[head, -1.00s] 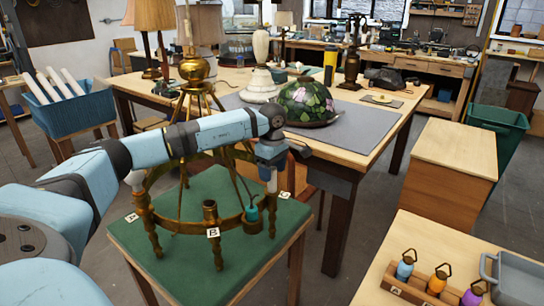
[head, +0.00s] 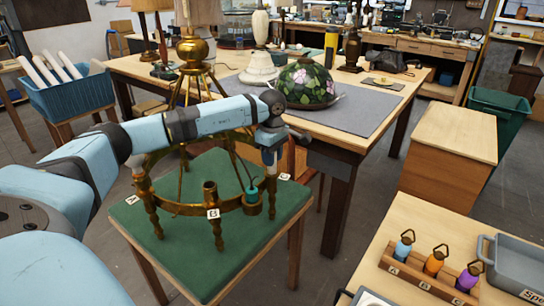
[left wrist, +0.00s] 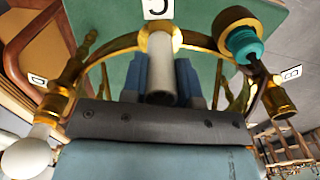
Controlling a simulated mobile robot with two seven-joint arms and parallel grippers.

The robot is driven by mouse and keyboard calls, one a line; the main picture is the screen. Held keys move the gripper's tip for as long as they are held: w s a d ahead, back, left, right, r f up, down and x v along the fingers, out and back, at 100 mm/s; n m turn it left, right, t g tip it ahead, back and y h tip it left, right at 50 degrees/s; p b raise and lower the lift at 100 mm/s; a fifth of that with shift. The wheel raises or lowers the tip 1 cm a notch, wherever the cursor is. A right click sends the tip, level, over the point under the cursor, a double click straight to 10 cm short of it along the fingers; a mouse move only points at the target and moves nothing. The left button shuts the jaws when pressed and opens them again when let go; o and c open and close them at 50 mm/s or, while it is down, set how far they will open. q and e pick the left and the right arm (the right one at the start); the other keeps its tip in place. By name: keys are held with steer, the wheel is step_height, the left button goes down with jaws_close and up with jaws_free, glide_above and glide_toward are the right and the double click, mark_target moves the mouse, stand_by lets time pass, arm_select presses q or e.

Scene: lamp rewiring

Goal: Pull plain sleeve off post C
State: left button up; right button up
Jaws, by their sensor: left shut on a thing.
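The brass lamp ring with its posts stands on a green-topped stand (head: 160,262). My left gripper (head: 269,155) is over post C, beside the label C (head: 284,176). In the left wrist view its two blue fingers (left wrist: 162,80) are shut on the plain white sleeve (left wrist: 161,70). The sleeve's far end is at the brass cup of post C (left wrist: 160,33); I cannot tell how deep it sits. Post B (head: 211,192) is a bare brass cup. Post A (left wrist: 45,128) carries a white rounded piece (left wrist: 25,157).
A teal piece (head: 252,194) sits on the ring between posts B and C. The large table with a stained-glass shade (head: 305,84) is close behind. At lower right are a wooden rack (head: 425,281) with colored bottles and a grey tray (head: 515,268).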

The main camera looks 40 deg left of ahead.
arm_select(q)
steer(key=shift+r, duration=0.15)
steer(key=shift+r+p, duration=3.4)
steer(key=shift+r, duration=1.5)
